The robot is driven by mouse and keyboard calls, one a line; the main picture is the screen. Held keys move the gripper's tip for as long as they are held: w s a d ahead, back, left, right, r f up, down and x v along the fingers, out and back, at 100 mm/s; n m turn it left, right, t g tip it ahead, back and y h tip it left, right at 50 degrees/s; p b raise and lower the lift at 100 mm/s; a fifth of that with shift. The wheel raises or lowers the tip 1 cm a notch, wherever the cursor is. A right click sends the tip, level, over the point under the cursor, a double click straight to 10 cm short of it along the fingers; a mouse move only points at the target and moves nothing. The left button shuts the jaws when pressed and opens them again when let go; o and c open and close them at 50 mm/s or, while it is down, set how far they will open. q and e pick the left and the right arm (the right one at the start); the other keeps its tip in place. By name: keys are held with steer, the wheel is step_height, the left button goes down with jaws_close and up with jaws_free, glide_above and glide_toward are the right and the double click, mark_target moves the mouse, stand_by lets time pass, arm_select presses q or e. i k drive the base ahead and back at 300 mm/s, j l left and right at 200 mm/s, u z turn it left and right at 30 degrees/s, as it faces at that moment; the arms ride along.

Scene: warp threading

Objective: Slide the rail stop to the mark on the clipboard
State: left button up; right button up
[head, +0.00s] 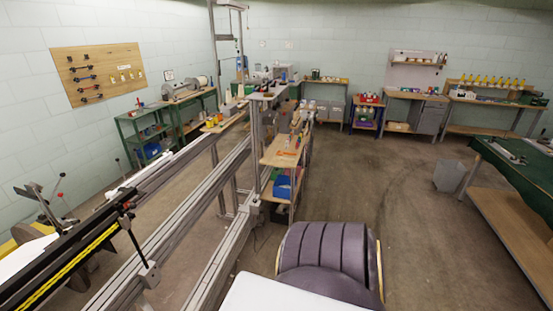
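A black rail with a yellow measuring strip (70,264) runs diagonally at the lower left. I cannot tell whether either of these is the rail stop. I cannot make out a clipboard or a mark on one. Neither of my grippers is in view.
Long grey metal beams (190,228) run from the lower left toward the middle. A grey-purple ribbed drum (325,247) stands at the bottom centre. A wooden shelf cart (285,152) stands mid-room. Benches line the back wall. The floor (400,190) right of centre is clear.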

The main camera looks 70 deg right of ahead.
mark_target(252, 210)
steer(key=z, duration=2.1)
